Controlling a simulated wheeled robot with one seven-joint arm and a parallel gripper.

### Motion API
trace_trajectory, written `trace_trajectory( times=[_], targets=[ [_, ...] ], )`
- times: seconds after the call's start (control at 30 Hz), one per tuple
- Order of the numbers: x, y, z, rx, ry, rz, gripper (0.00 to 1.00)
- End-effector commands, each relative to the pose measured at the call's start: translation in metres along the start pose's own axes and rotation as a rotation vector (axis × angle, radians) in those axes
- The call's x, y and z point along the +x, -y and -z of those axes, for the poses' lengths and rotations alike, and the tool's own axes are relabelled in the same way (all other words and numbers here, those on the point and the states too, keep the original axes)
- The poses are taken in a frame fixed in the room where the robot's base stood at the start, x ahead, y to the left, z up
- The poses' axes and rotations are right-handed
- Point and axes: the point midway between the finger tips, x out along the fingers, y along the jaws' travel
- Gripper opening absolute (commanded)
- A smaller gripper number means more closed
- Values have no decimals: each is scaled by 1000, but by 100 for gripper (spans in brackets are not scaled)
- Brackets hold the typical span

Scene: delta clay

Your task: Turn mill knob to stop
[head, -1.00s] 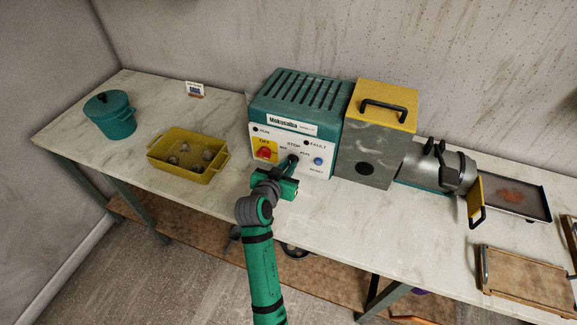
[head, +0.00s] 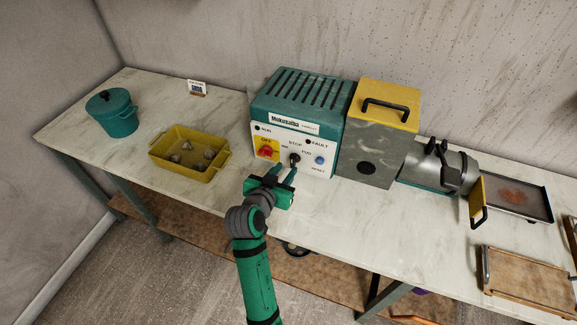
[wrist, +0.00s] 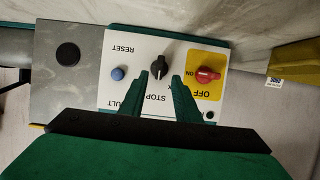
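The mill knob (head: 295,159) is a black selector on the white front panel, below the word STOP. In the wrist view the knob (wrist: 160,63) shows upside down, its grip bar roughly in line with the STOP label; which end is the pointer I cannot tell. My gripper (head: 281,169) is open and empty in front of the panel, just below and left of the knob. In the wrist view my gripper (wrist: 160,77) has one fingertip on each side of the knob's line, apart from it. The mill (head: 298,92) is a teal box with a slotted top.
A red switch (head: 267,152) on a yellow plate is left of the knob, a blue reset button (head: 319,160) right. A grey box with yellow lid (head: 385,95) adjoins the mill. A yellow tray (head: 222,164) stands left. The tabletop ahead of the panel is clear.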

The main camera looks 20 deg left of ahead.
Motion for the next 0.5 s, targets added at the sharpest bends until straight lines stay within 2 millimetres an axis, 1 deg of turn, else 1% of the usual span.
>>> trace_trajectory(
  times=[0.03,0.2,0.33,0.5],
  targets=[
    [-10,1,0,0,-1,3,30],
    [-39,0,0,0,0,2,30],
    [-52,1,0,0,0,2,30],
    [-59,1,0,0,-1,1,30]
  ],
)
